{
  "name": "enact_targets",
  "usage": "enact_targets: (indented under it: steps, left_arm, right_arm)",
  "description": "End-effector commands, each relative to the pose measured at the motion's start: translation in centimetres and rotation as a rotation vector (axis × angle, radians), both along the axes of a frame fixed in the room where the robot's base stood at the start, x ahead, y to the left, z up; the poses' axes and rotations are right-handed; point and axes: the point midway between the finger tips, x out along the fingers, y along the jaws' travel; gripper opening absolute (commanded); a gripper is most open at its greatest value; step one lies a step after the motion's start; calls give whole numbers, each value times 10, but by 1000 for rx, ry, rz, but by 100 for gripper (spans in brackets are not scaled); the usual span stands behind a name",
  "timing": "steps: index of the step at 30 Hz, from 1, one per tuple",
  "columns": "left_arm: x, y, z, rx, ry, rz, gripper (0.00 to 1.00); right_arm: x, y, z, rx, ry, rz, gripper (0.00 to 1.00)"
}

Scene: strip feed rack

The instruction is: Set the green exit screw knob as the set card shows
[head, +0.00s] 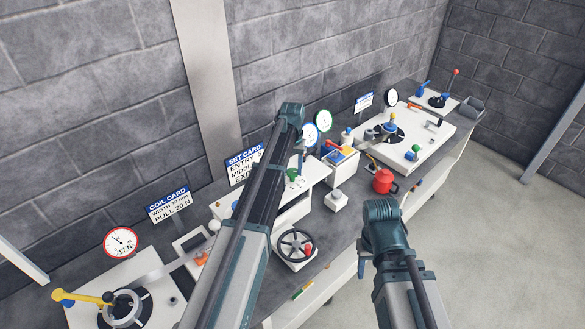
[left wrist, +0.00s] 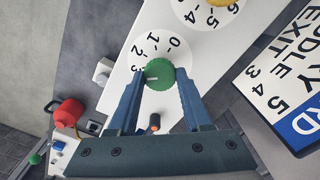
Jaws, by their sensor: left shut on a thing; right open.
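The green knob (left wrist: 159,74) sits on a white dial numbered from 0 upward on a white panel. My left gripper (left wrist: 156,80) is shut on it, with a finger on each side. The knob's white pointer mark faces left, close to the 3. The set card (left wrist: 284,75) is partly in the left wrist view; its EXIT row appears to end in 3. The card also shows in the head view (head: 240,172), partly hidden by my left arm. My right gripper (head: 382,210) is open and empty near the bench's front edge.
A yellow knob (left wrist: 224,4) is beside the green one. A red pot (head: 384,181), a handwheel (head: 296,245) and a small white block (head: 336,200) stand nearby on the bench. The floor at right is clear.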

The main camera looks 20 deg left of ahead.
Motion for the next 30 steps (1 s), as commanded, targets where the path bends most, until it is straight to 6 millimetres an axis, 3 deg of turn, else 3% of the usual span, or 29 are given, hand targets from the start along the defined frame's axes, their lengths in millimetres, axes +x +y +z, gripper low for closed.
enact_targets:
  steps: [10, 26, 27, 30]
  left_arm:
    - [0, 0, 0, 0, 0, 123, 0]
    - [0, 0, 0, 0, 0, 142, 0]
    - [0, 0, 0, 0, 0, 142, 56]
    - [0, 0, 0, 0, 0, 142, 74]
  right_arm:
    - [0, 0, 0, 0, 0, 0, 50]
    - [0, 0, 0, 0, 0, 0, 50]
    - [0, 0, 0, 0, 0, 0, 50]
    - [0, 0, 0, 0, 0, 0, 50]
